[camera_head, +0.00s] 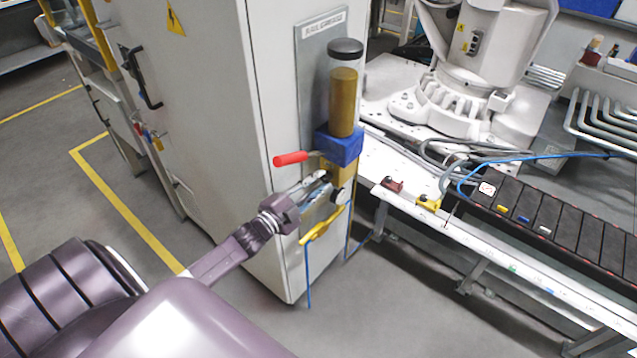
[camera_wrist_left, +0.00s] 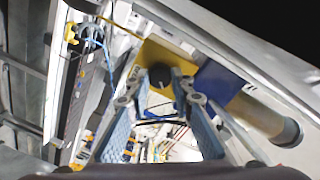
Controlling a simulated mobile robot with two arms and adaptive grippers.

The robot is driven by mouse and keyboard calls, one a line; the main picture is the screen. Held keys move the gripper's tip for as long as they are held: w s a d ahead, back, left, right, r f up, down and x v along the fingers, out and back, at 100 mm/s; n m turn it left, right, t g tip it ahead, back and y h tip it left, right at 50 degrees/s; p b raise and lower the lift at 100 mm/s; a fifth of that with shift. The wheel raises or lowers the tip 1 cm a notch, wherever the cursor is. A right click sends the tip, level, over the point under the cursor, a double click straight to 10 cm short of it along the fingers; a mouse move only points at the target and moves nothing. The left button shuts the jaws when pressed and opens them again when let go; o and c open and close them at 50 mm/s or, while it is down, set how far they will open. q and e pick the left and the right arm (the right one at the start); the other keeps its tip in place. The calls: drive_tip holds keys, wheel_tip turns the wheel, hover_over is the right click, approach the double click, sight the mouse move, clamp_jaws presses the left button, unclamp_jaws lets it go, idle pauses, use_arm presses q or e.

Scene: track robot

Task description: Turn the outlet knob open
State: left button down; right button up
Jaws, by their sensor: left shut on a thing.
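The rail grease unit hangs on the side of the white cabinet, with an amber reservoir (camera_head: 343,100) over a blue block (camera_head: 338,146) and a yellow block (camera_head: 338,172). My left gripper (camera_head: 325,184) reaches the front of the yellow block. In the left wrist view, its blue-padded fingers (camera_wrist_left: 174,84) close at their tips around a small dark knob (camera_wrist_left: 180,92) in front of the yellow block (camera_wrist_left: 160,58). The fingertips partly hide the knob, so its turn angle cannot be told. My right gripper is out of view.
A red-handled lever (camera_head: 291,158) sticks out left, just above my left gripper. A white workbench (camera_head: 400,205) with a robot base stands right. The floor in front is clear.

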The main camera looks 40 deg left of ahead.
use_arm(q)
drive_tip(key=m, duration=0.3)
drive_tip(key=shift+m+b, duration=0.3)
drive_tip(key=shift+d+m+b, duration=0.1)
drive_tip(key=shift+m+b, duration=0.65)
drive_tip(key=shift+m, duration=1.35)
drive_tip(key=shift+y, duration=0.3)
drive_tip(key=c, duration=1.7)
unclamp_jaws()
drive_tip(key=s, duration=0.8)
drive_tip(key=s+a, duration=0.1)
drive_tip(key=s, duration=0.3)
drive_tip(key=shift+r, duration=0.3)
